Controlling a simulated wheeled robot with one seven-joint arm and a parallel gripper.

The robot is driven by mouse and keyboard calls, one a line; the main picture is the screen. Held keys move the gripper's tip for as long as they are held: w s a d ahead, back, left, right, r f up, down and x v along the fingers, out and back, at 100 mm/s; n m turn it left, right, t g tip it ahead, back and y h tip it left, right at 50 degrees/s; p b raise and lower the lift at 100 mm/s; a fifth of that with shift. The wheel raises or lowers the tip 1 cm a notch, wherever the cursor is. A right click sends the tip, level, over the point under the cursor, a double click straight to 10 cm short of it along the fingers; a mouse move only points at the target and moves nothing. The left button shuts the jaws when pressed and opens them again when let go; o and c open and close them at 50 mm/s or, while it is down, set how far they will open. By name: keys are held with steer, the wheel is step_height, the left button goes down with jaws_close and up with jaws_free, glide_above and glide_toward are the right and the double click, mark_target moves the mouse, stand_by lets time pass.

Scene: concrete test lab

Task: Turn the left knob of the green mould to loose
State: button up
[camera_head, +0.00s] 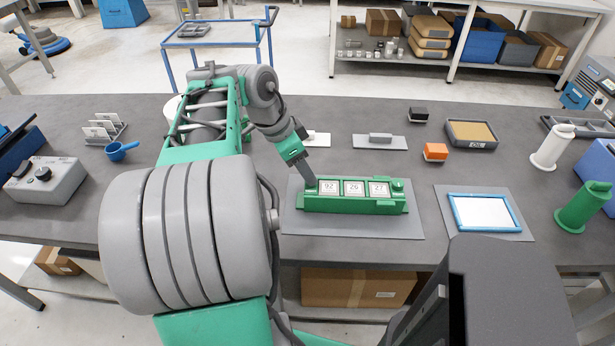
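The green mould (354,204) lies on a grey mat (360,227) in the middle of the table. Its top carries three white plates reading 92, 26 and 27. A green knob (397,186) shows at its right end. My gripper (311,184) comes down from the upper left onto the mould's left end, beside the 92 plate. It covers the left knob, so I cannot see how that knob is turned. I cannot tell whether the fingers touch or grip it.
A blue-framed white panel (483,212) lies on a mat to the right. Behind stand an orange block (435,152), a black block (418,114) and a tan-filled tray (471,134). A grey control box (46,181) and a blue scoop (121,151) are at left.

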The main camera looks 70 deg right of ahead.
steer(key=x, duration=0.3)
steer(key=shift+f, duration=0.15)
steer(key=shift+c, duration=0.2)
jaws_close()
